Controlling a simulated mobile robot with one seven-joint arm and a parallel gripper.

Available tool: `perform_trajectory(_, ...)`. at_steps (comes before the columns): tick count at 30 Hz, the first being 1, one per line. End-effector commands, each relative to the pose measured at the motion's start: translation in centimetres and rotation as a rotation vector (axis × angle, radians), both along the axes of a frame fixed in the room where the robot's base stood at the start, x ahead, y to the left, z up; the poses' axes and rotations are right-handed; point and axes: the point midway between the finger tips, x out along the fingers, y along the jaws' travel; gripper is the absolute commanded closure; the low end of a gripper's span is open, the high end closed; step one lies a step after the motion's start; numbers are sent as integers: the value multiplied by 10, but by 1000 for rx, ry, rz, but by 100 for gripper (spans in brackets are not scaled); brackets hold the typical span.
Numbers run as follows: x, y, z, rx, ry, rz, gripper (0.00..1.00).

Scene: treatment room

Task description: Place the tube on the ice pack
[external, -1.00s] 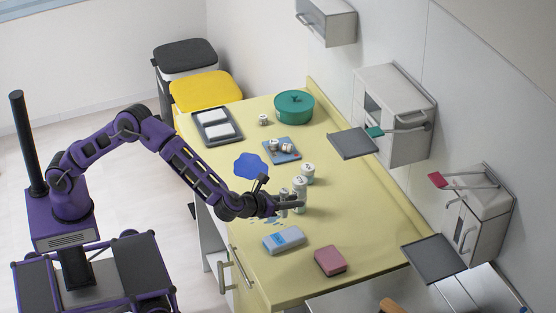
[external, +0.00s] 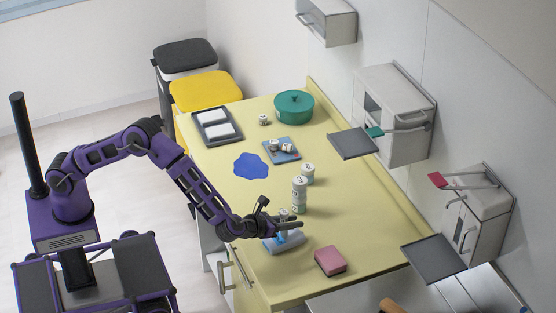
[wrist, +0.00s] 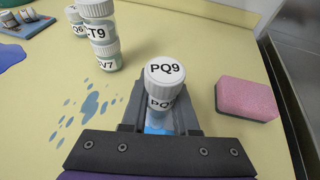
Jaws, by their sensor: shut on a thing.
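The white-capped tube labelled PQ9 (wrist: 165,78) is upright between the fingers of my gripper (wrist: 160,112). In the external view the tube (external: 284,214) shows above my gripper (external: 287,225), which is shut on it.
A pink sponge (external: 330,262) lies to the right. Stacked jars (external: 299,195) and another jar (external: 308,174) stand behind. Blue splashes (wrist: 88,105) lie left of my gripper. A blue patch (external: 250,165), a blue tray (external: 289,156) and a green pot (external: 294,106) are further back.

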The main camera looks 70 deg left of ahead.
Motion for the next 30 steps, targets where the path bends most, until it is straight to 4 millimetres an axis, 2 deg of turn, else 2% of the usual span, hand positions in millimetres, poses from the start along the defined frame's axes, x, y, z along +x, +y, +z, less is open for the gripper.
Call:
perform_trajectory(1,0,0,-3,0,0,0,100)
perform_trajectory(2,0,0,-1,0,0,0,68)
perform_trajectory(6,0,0,-1,0,0,0,43)
perform_trajectory(14,0,0,-1,0,0,0,42)
perform_trajectory(19,0,0,6,1,0,0,42)
perform_trajectory(23,-22,-7,12,1,-1,-4,42)
perform_trajectory(30,-70,-18,32,0,0,-4,42)
